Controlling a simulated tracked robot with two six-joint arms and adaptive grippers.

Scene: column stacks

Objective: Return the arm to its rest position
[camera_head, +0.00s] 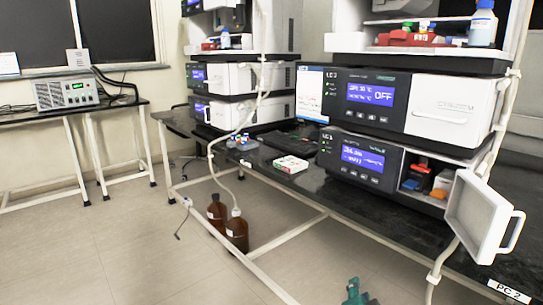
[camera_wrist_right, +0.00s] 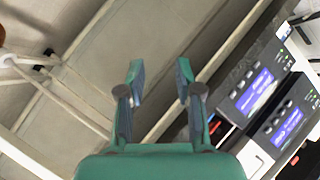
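My right gripper (camera_head: 357,293) shows as a small green piece at the bottom edge of the head view, low in front of the bench. Most of my right arm is out of the picture. In the right wrist view the two green and grey fingers (camera_wrist_right: 160,75) stand apart with nothing between them, so the gripper is open and empty. It is apart from the bench and the instruments. My left gripper is in neither view.
The lower right instrument (camera_head: 362,165) has its white door (camera_head: 485,218) swung open towards the front right. A black bench (camera_head: 338,200) carries the stacks and a small white-green box (camera_head: 291,164). Brown bottles (camera_head: 236,231) stand on the floor. Floor at left is clear.

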